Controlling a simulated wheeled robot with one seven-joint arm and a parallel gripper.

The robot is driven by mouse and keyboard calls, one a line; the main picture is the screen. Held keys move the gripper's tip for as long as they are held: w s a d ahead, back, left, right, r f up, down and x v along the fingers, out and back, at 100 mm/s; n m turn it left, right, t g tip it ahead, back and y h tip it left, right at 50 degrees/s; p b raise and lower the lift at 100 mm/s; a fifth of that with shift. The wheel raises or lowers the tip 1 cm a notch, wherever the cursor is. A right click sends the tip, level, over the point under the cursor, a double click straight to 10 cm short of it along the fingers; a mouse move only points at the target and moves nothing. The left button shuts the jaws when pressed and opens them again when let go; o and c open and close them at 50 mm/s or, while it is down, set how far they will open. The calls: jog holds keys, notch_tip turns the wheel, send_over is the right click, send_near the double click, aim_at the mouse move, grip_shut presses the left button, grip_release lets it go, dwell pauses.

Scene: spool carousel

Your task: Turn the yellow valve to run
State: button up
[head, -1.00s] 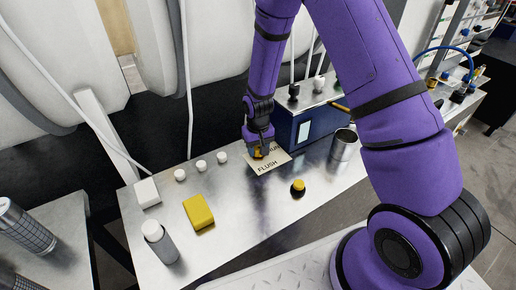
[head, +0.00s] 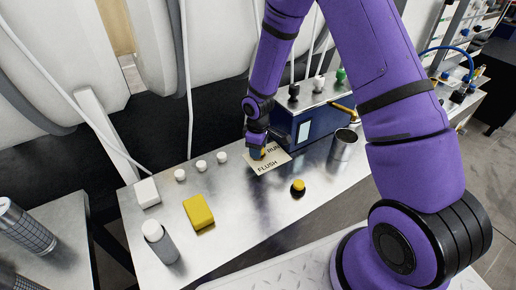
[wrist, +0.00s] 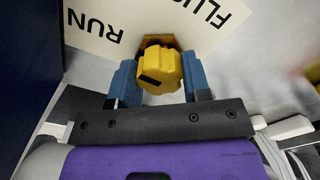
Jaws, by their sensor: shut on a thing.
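The yellow valve (wrist: 160,68) sits at the edge of a cream label plate (wrist: 125,48) marked RUN and FLUSH. A black mark shows on its knob. My gripper (wrist: 159,84) is shut on the knob, with one blue finger on each side. In the head view, my gripper (head: 257,152) comes down from above onto the plate (head: 270,165) and hides most of the valve. RUN is at the plate's upper right and FLUSH at its lower part. I cannot tell which word the valve points to.
A blue box (head: 310,125) stands just right of the plate, with a metal cup (head: 344,145) beside it. A yellow-topped button (head: 298,187), a yellow block (head: 199,211) and a grey bottle (head: 160,241) stand on the metal bench.

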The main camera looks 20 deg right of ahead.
jog(key=shift+n, duration=0.6)
jog(key=o, duration=0.9)
jog(key=shift+o, duration=0.2)
jog(key=shift+r, duration=0.1)
notch_tip(320, 180, up, 11)
jog(key=shift+f, duration=0.2)
